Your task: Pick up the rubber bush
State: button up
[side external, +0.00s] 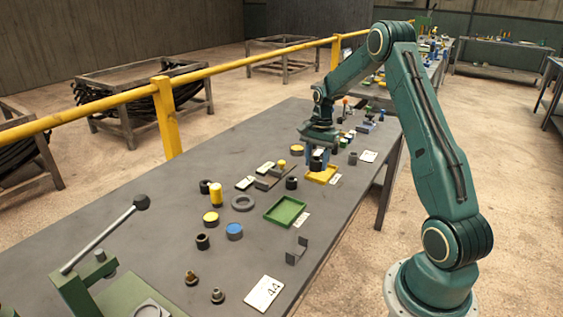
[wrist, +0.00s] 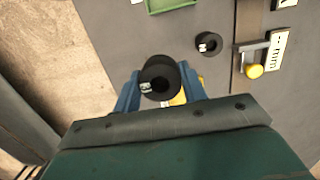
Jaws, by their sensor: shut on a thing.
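A black rubber bush (wrist: 160,76) with a small white label is between my gripper's blue fingers (wrist: 162,92) in the wrist view. My gripper is shut on it. In the side view my gripper (side external: 317,160) points down with the dark bush (side external: 316,165) at its fingertips, above or beside the yellow tray (side external: 322,177). I cannot tell the exact height of the bush over the table. A second black bush (wrist: 209,44) stands on the table in the wrist view, apart from my gripper.
The grey table (side external: 160,230) holds a green tray (side external: 285,212), a grey ring (side external: 243,202), a blue-topped cylinder (side external: 234,231), a bent metal bracket (side external: 297,250) and a lever press (side external: 100,270) at the near end. A yellow rail (side external: 230,67) runs behind the table.

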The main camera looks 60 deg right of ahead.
notch_tip(320, 180, up, 10)
jog(key=shift+f, duration=0.25)
jog(key=shift+w, duration=0.1)
dwell(0.5)
jog(key=w+a+f, duration=0.4)
jog(key=w+a, duration=0.1)
jog(key=w+a+f, duration=0.5)
jog(key=w+a, duration=0.1)
jog(key=w+a+f, duration=0.4)
jog(key=w+a, duration=0.1)
jog(key=a, duration=0.1)
jog(key=shift+w+f, duration=0.25)
jog(key=shift+w, duration=0.15)
jog(key=shift+f, duration=0.1)
jog(key=shift+f, duration=2.15)
jog(key=shift+f, duration=0.25)
